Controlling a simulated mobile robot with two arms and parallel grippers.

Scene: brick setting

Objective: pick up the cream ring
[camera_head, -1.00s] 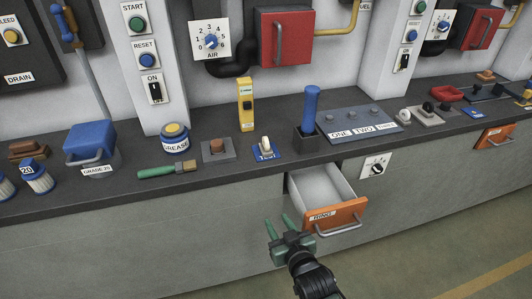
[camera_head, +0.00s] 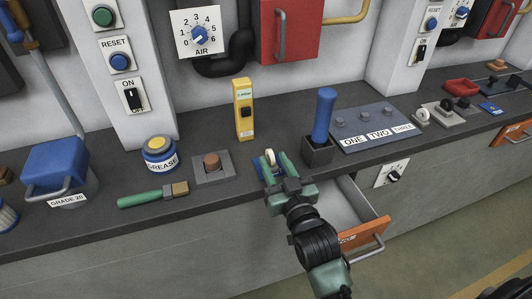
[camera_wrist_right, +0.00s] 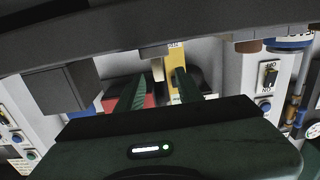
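The cream ring (camera_head: 270,156) stands upright on a small blue labelled base on the dark counter in the head view. My right gripper (camera_head: 271,162) reaches over the counter's front edge with its green fingers apart, one on each side of the ring. The fingers hide much of the blue base. In the right wrist view the fingers (camera_wrist_right: 157,88) are spread, and a narrow cream shape, probably the ring, shows between them near the tips. I cannot tell whether either finger touches it. My left gripper is not in view.
A yellow device (camera_head: 243,110) stands behind the ring. A dark holder with a blue handle (camera_head: 323,116) is close on the right. A grey block with a brown knob (camera_head: 212,163) and a green-handled brush (camera_head: 152,194) are left. An open drawer (camera_head: 360,236) sticks out below my arm.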

